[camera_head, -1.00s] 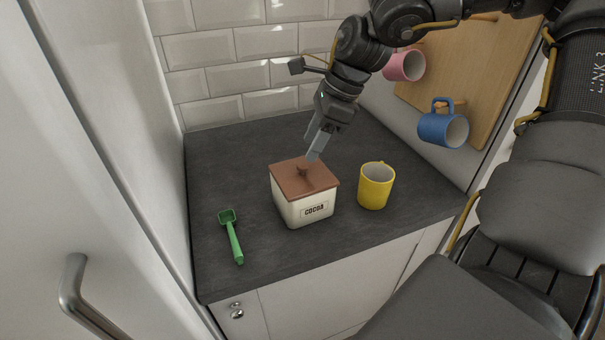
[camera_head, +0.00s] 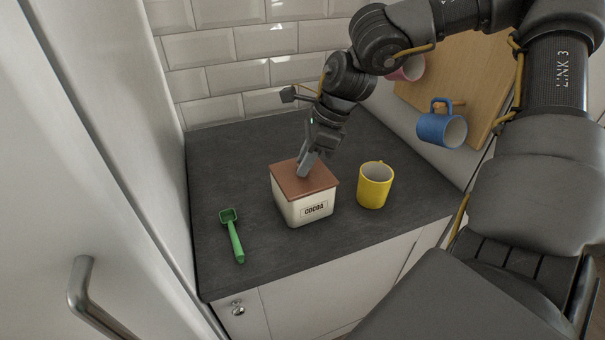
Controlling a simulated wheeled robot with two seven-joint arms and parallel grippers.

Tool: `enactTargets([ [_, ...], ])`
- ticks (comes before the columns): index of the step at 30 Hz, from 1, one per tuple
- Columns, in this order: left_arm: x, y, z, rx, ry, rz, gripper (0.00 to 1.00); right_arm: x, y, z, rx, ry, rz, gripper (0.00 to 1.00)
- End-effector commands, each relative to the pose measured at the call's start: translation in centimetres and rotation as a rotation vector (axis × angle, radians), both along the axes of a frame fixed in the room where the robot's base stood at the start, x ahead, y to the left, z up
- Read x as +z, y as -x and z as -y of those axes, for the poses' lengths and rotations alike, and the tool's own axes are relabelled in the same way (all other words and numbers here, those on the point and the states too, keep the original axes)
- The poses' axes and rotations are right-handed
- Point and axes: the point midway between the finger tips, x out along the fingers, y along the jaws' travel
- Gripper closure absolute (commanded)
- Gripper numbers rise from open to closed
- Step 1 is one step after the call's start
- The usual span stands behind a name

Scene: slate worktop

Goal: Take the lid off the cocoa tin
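The cocoa tin (camera_head: 306,209) is a cream square box labelled COCOA, upright on the worktop. Its brown lid (camera_head: 317,184) sits flat on top. My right gripper (camera_head: 303,172) comes down from the upper right, with its fingertips at the middle of the lid, where the knob is. The fingers hide the knob, and I cannot tell whether they are closed on it. My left gripper is not in view.
A yellow mug (camera_head: 374,187) stands just right of the tin. A green scoop (camera_head: 233,236) lies to the left. A blue mug (camera_head: 441,126) and a pink mug (camera_head: 408,69) hang on a wooden board (camera_head: 476,80). The tiled wall (camera_head: 235,78) is behind.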

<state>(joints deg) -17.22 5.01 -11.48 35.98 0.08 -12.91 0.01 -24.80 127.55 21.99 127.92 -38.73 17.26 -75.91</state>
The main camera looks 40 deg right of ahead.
Motion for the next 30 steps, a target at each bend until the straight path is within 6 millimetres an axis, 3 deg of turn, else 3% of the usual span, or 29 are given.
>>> enactTargets([
  [3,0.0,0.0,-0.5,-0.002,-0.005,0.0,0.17,0.0,0.0,0.0,0.0,0.0,0.0,1.0],
  [11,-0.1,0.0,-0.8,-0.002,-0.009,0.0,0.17,0.4,-0.1,0.0,0.0,0.001,0.002,1.0],
  [24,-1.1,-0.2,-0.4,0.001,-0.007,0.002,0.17,8.2,-0.1,0.0,-0.001,0.002,0.005,1.0],
  [30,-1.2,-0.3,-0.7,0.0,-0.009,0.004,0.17,9.9,0.0,0.0,0.0,0.001,0.001,1.0],
])
